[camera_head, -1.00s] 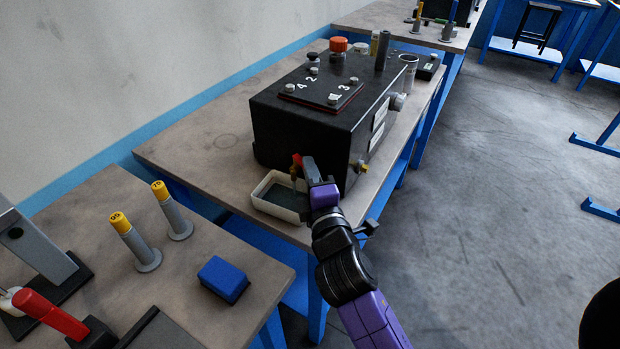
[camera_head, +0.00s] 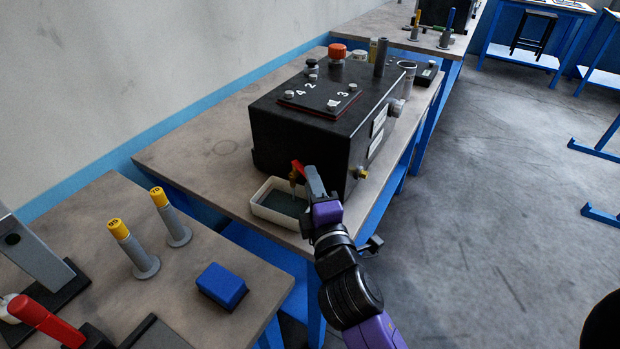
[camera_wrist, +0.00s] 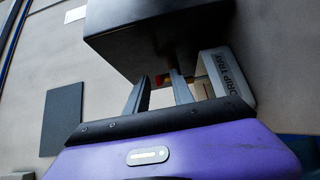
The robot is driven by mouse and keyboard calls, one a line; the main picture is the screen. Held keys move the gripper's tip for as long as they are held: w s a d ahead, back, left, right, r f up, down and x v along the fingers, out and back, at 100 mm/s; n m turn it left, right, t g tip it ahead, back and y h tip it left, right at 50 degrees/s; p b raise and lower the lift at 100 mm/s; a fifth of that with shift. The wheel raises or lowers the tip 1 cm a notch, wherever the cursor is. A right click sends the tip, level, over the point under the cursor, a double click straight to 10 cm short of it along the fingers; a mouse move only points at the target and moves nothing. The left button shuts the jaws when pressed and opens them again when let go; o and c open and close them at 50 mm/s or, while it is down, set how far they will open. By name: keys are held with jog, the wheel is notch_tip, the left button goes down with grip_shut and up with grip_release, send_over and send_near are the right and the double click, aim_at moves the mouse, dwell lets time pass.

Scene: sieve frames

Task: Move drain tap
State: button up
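The drain tap (camera_head: 297,168), with a red handle and a brass-coloured body, sticks out low on the near face of the black box (camera_head: 310,120). It hangs over the white drip tray (camera_head: 262,208). My gripper (camera_head: 313,180) is just right of and in front of the tap. In the wrist view my gripper (camera_wrist: 158,98) has its two fingers apart, with the red and yellow tap (camera_wrist: 160,78) showing in the gap beyond them. The drip tray (camera_wrist: 232,80), lettered DRIP TRAY, is right of the fingers. Whether a finger touches the tap, I cannot tell.
The box stands on a wooden bench (camera_head: 190,150) with blue legs. A nearer bench at left holds two yellow-topped posts (camera_head: 132,248) (camera_head: 172,215), a blue block (camera_head: 222,284) and a red-handled tool (camera_head: 45,318). Open floor (camera_head: 480,200) lies to the right.

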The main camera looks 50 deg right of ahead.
jog(key=b+v, duration=0.1)
jog(key=v, duration=0.4)
jog(key=shift+s+a, duration=0.2)
jog(key=shift+s, duration=0.05)
dwell(0.4)
